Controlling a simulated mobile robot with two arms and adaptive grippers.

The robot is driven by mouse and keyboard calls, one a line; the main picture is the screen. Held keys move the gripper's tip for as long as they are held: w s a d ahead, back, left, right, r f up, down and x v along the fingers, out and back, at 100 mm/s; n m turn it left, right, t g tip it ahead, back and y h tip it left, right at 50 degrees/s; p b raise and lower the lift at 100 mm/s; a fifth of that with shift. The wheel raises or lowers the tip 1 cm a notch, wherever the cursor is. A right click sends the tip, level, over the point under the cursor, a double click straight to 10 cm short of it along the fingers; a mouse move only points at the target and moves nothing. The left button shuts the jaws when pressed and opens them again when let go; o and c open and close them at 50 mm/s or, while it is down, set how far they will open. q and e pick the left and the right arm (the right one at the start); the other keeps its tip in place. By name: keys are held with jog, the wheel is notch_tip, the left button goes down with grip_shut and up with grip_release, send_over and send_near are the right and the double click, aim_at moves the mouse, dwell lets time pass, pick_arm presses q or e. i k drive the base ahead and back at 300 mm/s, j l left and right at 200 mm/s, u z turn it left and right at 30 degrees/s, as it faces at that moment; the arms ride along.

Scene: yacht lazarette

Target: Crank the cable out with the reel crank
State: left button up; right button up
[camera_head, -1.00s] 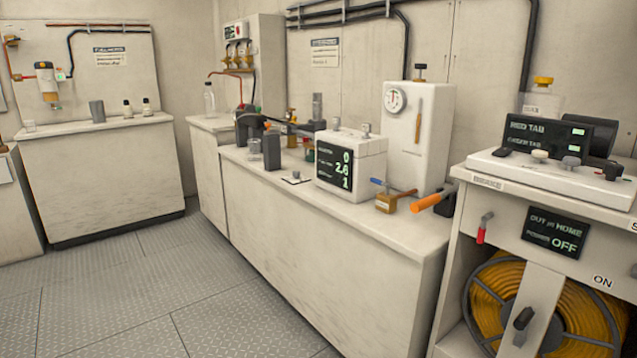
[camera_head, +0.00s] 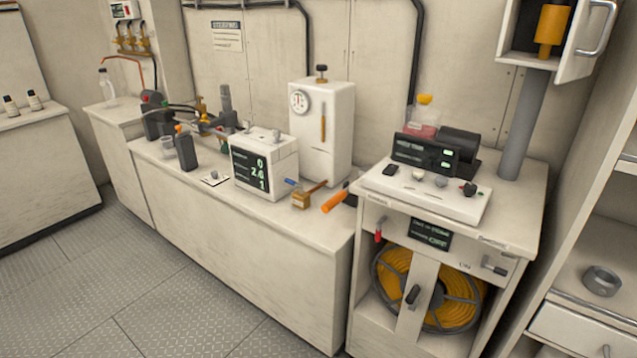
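The cable reel (camera_head: 458,302), wound with yellow cable, sits in the open bay of the white cabinet at right. The reel crank (camera_head: 412,294), a dark handle, stands out in front of the pale upright panel (camera_head: 420,285) before the reel. A dark display (camera_head: 431,233) above the reel shows small green text; its last line ended in OFF in the earlier view. A red-handled lever (camera_head: 380,229) is left of the display, and a grey lever (camera_head: 494,265) is on the right near the ON label. Neither gripper is in view.
A control panel (camera_head: 430,194) with knobs and a dark screen tops the cabinet. The bench to the left holds a white display box (camera_head: 264,163), a tall white unit (camera_head: 321,130) and an orange-handled tool (camera_head: 335,201). Shelving (camera_head: 590,250) stands at right. The floor (camera_head: 150,300) is clear.

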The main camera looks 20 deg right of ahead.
aim_at(411, 300)
jog(key=z, duration=1.15)
